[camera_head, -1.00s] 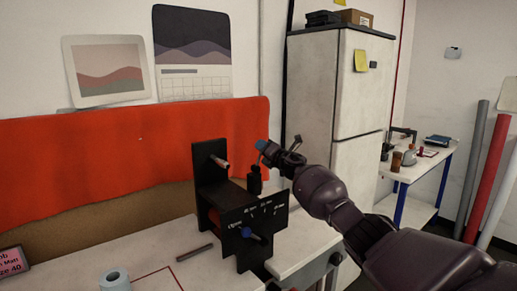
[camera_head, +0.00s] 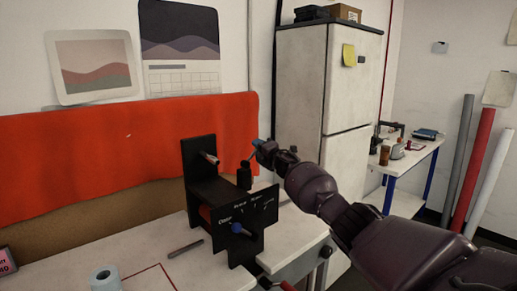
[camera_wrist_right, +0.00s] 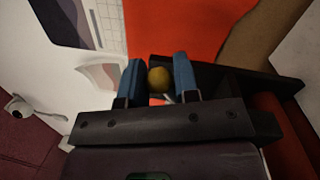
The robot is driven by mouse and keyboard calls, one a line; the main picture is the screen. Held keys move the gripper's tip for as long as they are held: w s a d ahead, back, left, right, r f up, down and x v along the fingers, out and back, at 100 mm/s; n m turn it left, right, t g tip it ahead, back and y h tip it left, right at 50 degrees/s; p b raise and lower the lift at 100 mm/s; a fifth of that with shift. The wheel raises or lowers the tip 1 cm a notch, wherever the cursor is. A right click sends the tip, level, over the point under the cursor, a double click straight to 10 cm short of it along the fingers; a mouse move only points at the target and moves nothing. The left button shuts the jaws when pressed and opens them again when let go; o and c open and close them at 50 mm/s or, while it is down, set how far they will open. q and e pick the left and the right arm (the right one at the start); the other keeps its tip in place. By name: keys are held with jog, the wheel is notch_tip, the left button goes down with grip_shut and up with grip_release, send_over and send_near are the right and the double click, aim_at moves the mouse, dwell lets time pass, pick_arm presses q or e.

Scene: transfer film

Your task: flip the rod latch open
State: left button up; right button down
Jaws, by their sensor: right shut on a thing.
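The black latch fixture (camera_head: 197,180) stands on the white bench, with a labelled front panel and a blue knob (camera_head: 237,228). A thin rod (camera_head: 251,157) rises from a small black block (camera_head: 244,175) at its right. My right gripper (camera_head: 258,144) is at the rod's upper end, its blue fingertips above the block. In the right wrist view, the blue fingers of the right gripper (camera_wrist_right: 159,79) are on either side of a round brass-coloured knob (camera_wrist_right: 159,80). The gripper is shut on this knob. The head view does not show the knob clearly. My left gripper is not in view.
A loose grey bar (camera_head: 185,249) and a pale roll (camera_head: 106,279) lie left of the fixture. An orange cloth (camera_head: 90,165) hangs behind it. A white fridge (camera_head: 320,90) and a side table (camera_head: 415,160) stand to the right.

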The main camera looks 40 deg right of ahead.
jog(key=shift+a+f, duration=0.2)
jog(key=shift+f, duration=0.15)
jog(key=c, duration=0.9)
grip_release()
jog(key=shift+w, duration=0.1)
jog(key=shift+o, duration=0.2)
jog(key=shift+r, duration=0.15)
jog(key=shift+d, duration=0.1)
jog(key=shift+s, duration=0.2)
jog(key=s+f+p, duration=0.1)
jog(key=s, duration=0.9)
jog(key=shift+s+f, duration=0.2)
